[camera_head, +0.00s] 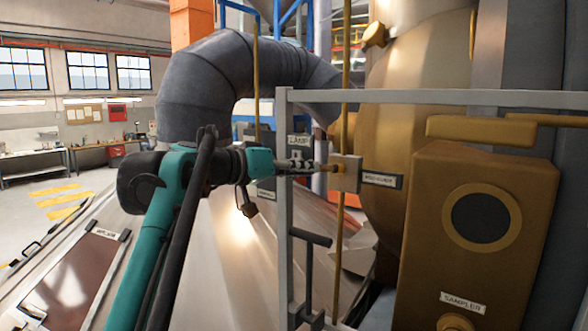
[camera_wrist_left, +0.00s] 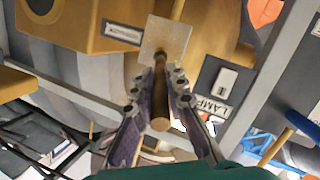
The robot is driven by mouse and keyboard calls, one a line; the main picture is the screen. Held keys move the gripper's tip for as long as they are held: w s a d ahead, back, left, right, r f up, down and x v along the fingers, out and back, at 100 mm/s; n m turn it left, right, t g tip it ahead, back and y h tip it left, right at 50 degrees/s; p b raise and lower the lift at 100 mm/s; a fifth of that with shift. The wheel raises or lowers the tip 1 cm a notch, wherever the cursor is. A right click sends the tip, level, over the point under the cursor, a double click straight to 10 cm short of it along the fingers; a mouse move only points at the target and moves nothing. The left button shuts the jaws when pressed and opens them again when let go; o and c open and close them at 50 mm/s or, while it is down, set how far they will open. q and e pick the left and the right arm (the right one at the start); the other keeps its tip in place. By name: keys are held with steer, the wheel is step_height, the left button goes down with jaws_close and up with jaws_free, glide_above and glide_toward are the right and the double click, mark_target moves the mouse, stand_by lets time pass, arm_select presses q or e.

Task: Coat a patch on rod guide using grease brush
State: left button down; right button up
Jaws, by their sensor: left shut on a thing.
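The rod guide (camera_head: 345,173) is a small tan block on a thin upright yellow rod, with a label plate at its right. My left gripper (camera_head: 309,167) points right towards it, just left of the block. It is shut on the grease brush, whose brown wooden handle (camera_wrist_left: 161,92) shows between the fingers (camera_wrist_left: 163,88) in the left wrist view. The handle's far end meets a pale square face (camera_wrist_left: 166,38), apparently the rod guide. The bristles are hidden, so I cannot tell whether they touch it. My right gripper is out of view.
A grey rail frame (camera_head: 285,200) stands close beside my left gripper, with a top bar running right. The brown sampler box (camera_head: 470,240) is at the right. A grey duct (camera_head: 215,75) arches behind. The open floor is far left.

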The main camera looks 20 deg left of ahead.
arm_select(q)
steer(key=d, duration=0.2)
steer(key=s+d, duration=0.1)
steer(key=d, duration=0.1)
steer(key=shift+s, duration=0.2)
steer(key=shift+a, duration=0.15)
steer(key=shift+s+a, duration=0.35)
steer(key=shift+s, duration=0.6)
steer(key=shift+s+a, duration=0.3)
steer(key=shift+s, duration=0.6)
steer(key=shift+s+a, duration=0.35)
steer(key=shift+s, duration=0.6)
